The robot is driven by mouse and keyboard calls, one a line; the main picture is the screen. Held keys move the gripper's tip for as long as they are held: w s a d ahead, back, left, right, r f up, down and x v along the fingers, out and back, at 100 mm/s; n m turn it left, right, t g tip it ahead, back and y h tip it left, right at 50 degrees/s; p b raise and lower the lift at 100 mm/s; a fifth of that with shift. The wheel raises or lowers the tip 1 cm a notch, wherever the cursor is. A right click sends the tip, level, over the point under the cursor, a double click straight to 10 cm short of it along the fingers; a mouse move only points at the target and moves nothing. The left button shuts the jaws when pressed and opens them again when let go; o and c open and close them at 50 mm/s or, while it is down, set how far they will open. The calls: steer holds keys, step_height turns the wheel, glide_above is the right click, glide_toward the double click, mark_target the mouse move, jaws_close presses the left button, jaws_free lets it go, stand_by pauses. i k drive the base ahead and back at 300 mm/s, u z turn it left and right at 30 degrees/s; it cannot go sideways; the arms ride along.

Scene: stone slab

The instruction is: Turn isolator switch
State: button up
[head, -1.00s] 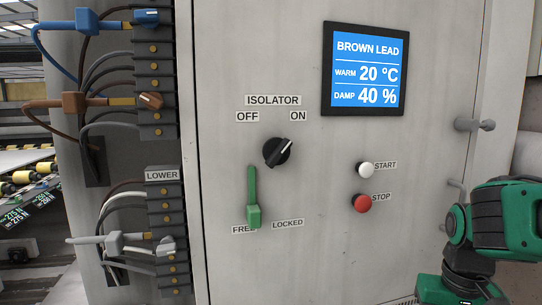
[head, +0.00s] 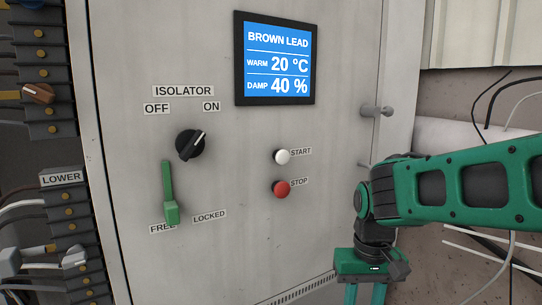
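The isolator switch (head: 190,143) is a black round knob on the grey cabinet door. Its white pointer line points up and right, towards the ON label (head: 211,106) and away from the OFF label (head: 156,109). Below it, a green lever (head: 170,205) hangs down with its handle by the FREE label; the LOCKED label (head: 209,216) is to its right. My gripper (head: 365,290) is at the lower right, pointing down, well away from the switch. Its two green fingers stand apart; their tips are cut off by the bottom edge.
A blue display (head: 277,63) reads BROWN LEAD, 20 °C, 40 %. A white START button (head: 282,157) and red STOP button (head: 280,188) lie between switch and arm. A door handle (head: 376,111) sticks out at right. Terminal blocks with cables (head: 72,225) line the left.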

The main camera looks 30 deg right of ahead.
mark_target(190, 143)
steer(key=z, duration=0.55)
steer(key=k, duration=1.2)
steer(key=u, duration=0.55)
